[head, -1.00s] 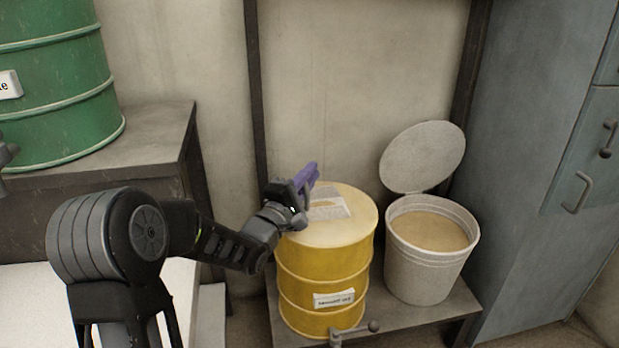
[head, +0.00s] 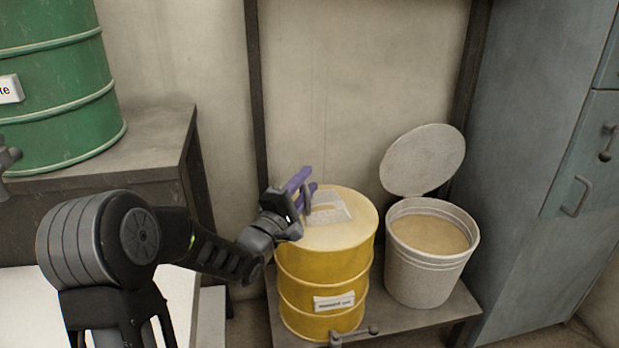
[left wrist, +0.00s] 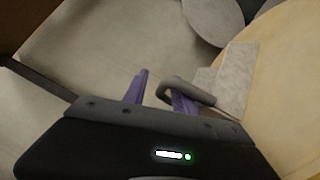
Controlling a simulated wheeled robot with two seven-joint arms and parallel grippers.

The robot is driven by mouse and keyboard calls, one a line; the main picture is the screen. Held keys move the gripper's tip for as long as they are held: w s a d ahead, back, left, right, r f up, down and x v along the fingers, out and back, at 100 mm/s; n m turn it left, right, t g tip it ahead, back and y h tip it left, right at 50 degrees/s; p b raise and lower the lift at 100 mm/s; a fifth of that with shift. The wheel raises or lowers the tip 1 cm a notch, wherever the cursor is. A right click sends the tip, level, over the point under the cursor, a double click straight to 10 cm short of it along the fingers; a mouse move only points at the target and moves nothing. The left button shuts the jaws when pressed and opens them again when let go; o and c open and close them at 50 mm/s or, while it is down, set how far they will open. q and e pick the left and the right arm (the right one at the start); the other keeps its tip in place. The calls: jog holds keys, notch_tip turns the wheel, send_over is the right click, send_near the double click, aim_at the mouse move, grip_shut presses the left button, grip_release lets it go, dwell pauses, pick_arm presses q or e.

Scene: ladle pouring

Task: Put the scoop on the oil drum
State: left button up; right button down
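The yellow oil drum (head: 325,270) stands upright on a low shelf. The scoop's pale, flat-looking body (head: 334,208) rests on or just above the drum's lid. Its curved grey handle (head: 306,202) is beside my left gripper's fingers; in the left wrist view the handle (left wrist: 184,88) hooks around the right-hand finger. My left gripper (head: 305,185) is open at the left edge of the lid, its two purple fingers apart. Whether the handle still touches a finger is unclear. My right gripper is not in view.
A pale bucket (head: 422,270) of tan grainy material stands right of the drum, its lid (head: 423,160) raised. A grey tap (head: 355,334) projects low at the drum's front. A green drum (head: 60,90) is on the left bench. A blue-grey cabinet (head: 540,170) borders the right.

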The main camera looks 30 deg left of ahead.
pick_arm(q)
jog(key=shift+p+v, duration=0.4)
jog(key=shift+v, duration=2.4)
jog(key=shift+r, duration=0.1)
jog(key=shift+c, duration=0.3)
